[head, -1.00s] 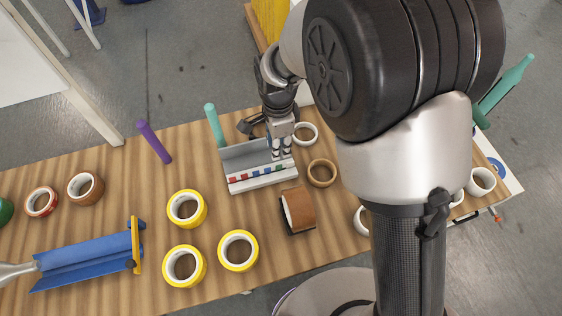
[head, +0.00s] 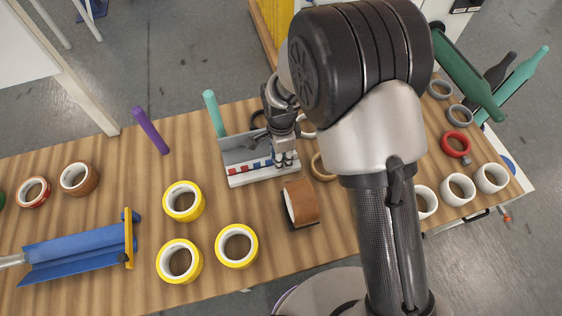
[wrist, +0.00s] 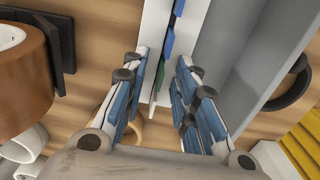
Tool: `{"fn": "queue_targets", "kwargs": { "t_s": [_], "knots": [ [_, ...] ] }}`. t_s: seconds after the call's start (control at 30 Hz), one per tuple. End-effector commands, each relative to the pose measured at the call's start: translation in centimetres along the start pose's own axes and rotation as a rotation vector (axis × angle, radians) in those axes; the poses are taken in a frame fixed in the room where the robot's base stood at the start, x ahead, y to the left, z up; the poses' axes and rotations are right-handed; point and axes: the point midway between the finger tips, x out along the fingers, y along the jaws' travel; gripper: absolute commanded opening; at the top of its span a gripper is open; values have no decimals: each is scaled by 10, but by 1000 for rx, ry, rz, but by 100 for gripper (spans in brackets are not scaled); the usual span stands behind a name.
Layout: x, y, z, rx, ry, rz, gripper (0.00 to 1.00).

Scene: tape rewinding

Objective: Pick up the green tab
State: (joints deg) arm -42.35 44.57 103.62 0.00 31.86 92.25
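The green tab (wrist: 160,75) stands at the near end of a row of tabs on the white strip of a grey and white tray (wrist: 155,25) in the wrist view. Blue tabs (wrist: 168,42) follow it along the row. My gripper (wrist: 163,72) is open, with one finger on each side of the strip at the green tab. I see no clear contact with the tab. In the head view my gripper (head: 286,160) is at the right end of the tray (head: 262,176), and its fingers hide the green tab. Red tabs (head: 236,170) show at the row's left.
A brown tape roll (head: 301,202) on a dark stand is just in front of the tray. The tray's grey back wall (wrist: 235,50) rises beside one finger. Yellow tape rolls (head: 237,246) and a blue holder (head: 75,255) lie to the left. White rolls (head: 458,189) stand at right.

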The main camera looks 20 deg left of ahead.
Motion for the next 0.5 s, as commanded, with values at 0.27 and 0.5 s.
{"fn": "queue_targets", "kwargs": {
  "t_s": [0.27,0.5],
  "knots": [
    [-2,0,0,0,0,-1,19],
    [-2,0,0,0,0,-1,3]
  ]
}}
